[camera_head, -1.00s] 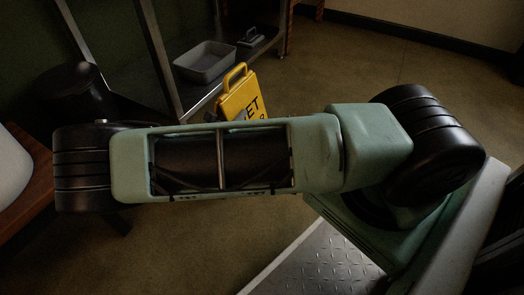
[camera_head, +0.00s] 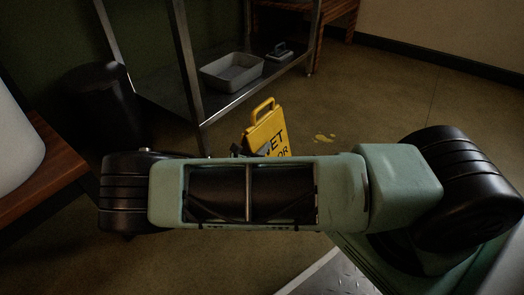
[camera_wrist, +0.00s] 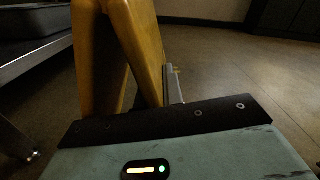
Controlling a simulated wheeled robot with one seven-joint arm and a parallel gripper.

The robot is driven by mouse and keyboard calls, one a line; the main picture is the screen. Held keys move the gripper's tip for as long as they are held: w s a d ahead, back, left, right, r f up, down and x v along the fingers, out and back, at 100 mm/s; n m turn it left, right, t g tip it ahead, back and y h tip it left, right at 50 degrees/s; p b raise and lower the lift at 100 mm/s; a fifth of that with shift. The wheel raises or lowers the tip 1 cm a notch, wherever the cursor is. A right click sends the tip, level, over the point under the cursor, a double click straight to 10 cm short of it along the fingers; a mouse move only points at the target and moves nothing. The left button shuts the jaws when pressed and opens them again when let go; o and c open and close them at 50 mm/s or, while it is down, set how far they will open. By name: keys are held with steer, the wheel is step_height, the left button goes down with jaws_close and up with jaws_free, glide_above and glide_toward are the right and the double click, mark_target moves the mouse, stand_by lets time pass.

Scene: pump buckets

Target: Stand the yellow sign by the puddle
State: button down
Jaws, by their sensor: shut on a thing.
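The yellow sign (camera_head: 266,128) with dark lettering stands out beyond my arm in the head view, tilted a little, its lower part hidden by the arm. In the wrist view the sign (camera_wrist: 141,40) is close up, its two panels spread apart. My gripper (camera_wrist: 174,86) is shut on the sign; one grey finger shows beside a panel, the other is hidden. Whether the sign's feet touch the floor cannot be seen.
A metal shelf unit (camera_head: 190,95) stands behind and left of the sign, with a grey tub (camera_head: 232,72) on its lower shelf. A black bin (camera_head: 98,105) and a wooden table (camera_head: 50,175) are at left. Floor around and beyond the puddle is clear.

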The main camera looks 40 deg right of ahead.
steer(key=shift+r, duration=0.1)
steer(key=c, duration=1.9)
jaws_free()
steer(key=shift+f, duration=0.2)
steer(key=shift+c, duration=0.2)
steer(key=o, duration=0.4)
